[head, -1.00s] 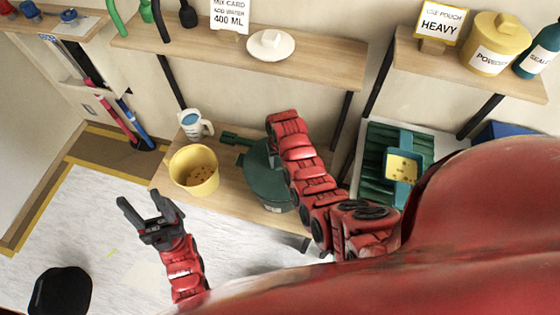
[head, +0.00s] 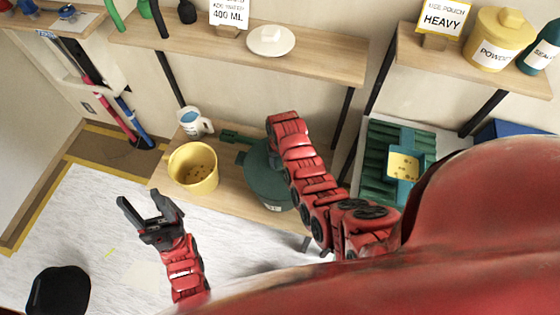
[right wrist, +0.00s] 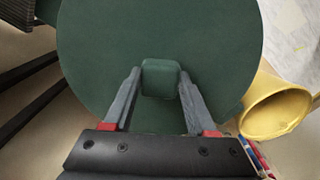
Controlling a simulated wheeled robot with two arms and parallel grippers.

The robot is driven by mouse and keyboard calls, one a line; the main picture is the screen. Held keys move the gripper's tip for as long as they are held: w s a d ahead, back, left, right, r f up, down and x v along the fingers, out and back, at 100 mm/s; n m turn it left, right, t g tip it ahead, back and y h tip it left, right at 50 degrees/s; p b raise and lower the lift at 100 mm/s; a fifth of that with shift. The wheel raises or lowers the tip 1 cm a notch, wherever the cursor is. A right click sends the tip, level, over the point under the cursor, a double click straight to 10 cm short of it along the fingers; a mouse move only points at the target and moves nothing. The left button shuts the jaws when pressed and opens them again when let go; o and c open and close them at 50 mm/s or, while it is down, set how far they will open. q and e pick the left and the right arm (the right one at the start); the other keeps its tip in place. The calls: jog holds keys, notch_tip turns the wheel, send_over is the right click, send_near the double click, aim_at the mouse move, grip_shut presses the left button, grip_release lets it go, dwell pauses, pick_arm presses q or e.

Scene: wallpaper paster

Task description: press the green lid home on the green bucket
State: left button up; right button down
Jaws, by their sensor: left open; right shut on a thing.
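My right gripper (right wrist: 160,74) is shut on this knob. In the head view the green bucket (head: 277,205), with a pale label, stands on the low bench under the lid (head: 260,175). My right arm covers part of both and hides the right fingertips there. I cannot tell whether the lid is fully seated. My left gripper (head: 141,203) is open and empty, in front of the bench at left.
A yellow bucket (head: 193,180) stands left of the green one on the low bench (head: 226,200); it also shows in the right wrist view (right wrist: 275,108). A white and blue jug (head: 192,122) stands behind it. A shelf (head: 315,65) spans above. The floor at left is mostly clear.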

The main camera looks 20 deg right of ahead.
jog(key=shift+f, duration=0.15)
jog(key=shift+c, duration=0.6)
grip_release()
jog(key=shift+w+r+b, duration=0.1)
jog(key=shift+r+b, duration=0.2)
jog(key=shift+r, duration=0.3)
notch_tip(320, 180, up, 6)
jog(key=shift+r+b, duration=0.1)
jog(key=shift+b, duration=0.5)
notch_tip(320, 180, up, 10)
jog(key=p, duration=0.8)
jog(key=shift+s, duration=0.25)
